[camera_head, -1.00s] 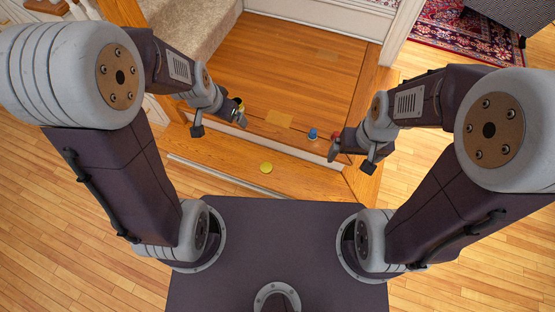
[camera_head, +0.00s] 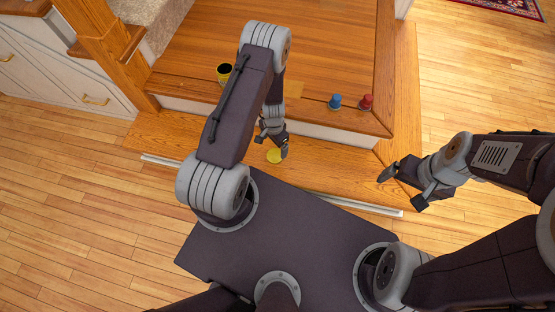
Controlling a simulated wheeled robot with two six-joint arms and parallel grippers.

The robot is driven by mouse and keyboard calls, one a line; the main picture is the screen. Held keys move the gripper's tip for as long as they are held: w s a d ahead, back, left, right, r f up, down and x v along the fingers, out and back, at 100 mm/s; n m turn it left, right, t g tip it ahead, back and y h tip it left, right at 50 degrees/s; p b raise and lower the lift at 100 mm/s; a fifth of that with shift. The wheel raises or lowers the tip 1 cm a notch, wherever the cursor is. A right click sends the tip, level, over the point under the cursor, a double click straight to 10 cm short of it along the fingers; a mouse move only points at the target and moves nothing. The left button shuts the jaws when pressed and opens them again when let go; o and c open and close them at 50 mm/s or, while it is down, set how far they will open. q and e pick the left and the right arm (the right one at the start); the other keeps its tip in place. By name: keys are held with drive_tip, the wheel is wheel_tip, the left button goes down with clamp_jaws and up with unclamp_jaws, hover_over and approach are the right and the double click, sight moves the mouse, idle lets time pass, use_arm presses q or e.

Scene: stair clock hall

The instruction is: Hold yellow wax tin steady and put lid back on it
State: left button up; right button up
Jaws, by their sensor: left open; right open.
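The yellow wax tin (camera_head: 224,74) stands upright on the upper wooden landing, left of centre, its open top showing dark inside. Its round yellow lid (camera_head: 274,156) lies flat on the lower step. My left gripper (camera_head: 272,145) is open and just above the lid, one finger overlapping its right edge in the picture. I cannot tell whether it touches the lid. My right gripper (camera_head: 404,188) is open and empty at the right end of the lower step, well away from both tin and lid.
A blue-topped small container (camera_head: 335,102) and a red one (camera_head: 366,102) stand near the landing's front edge. A wooden newel post (camera_head: 107,50) rises at the left. The lower step (camera_head: 330,178) is clear between my grippers.

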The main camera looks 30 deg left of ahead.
drive_tip(key=shift+f, duration=0.1)
use_arm(q)
drive_tip(key=b, duration=0.4)
hover_over(274, 156)
wheel_tip(274, 156, down, 4)
drive_tip(key=shift+w+f, duration=0.15)
drive_tip(key=shift+r, duration=0.25)
use_arm(e)
wheel_tip(274, 156, down, 4)
drive_tip(key=shift+r, duration=0.1)
use_arm(q)
wheel_tip(274, 156, down, 6)
drive_tip(key=b, duration=0.6)
drive_tip(key=shift+r, duration=0.4)
use_arm(e)
wheel_tip(274, 156, down, 6)
use_arm(q)
drive_tip(key=c, duration=1.4)
wheel_tip(274, 156, up, 18)
drive_tip(key=p, duration=1.8)
use_arm(e)
wheel_tip(274, 156, up, 18)
